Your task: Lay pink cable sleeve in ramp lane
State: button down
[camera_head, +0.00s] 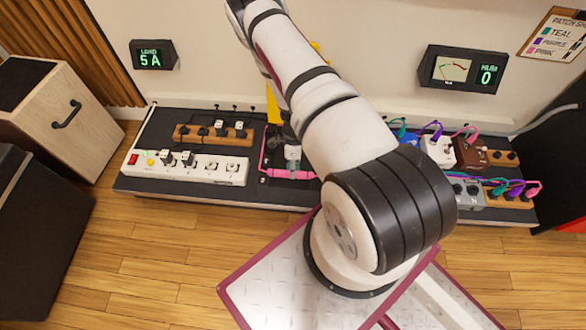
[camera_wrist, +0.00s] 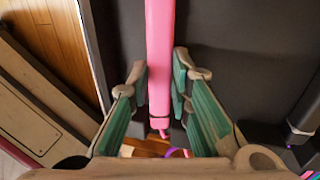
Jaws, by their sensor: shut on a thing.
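The pink cable sleeve (camera_head: 292,174) lies level just at or above the dark board by the wall; whether it touches cannot be told. In the wrist view the sleeve (camera_wrist: 160,55) runs lengthwise between the green-padded fingers of my gripper (camera_wrist: 160,78). My gripper (camera_head: 292,156) is shut on it.
The board holds a white power strip (camera_head: 187,168) and a wooden outlet block (camera_head: 213,135) at left. Pedals (camera_head: 437,150) and coloured cables stand at right. Speaker cabinets (camera_head: 62,115) are far left. Wooden floor (camera_head: 155,265) is clear left of the ramp.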

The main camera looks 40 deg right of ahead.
jog(key=shift+f, duration=0.3)
jog(key=c, duration=1.4)
grip_release()
jog(key=v, duration=1.2)
jog(key=shift+r, duration=0.1)
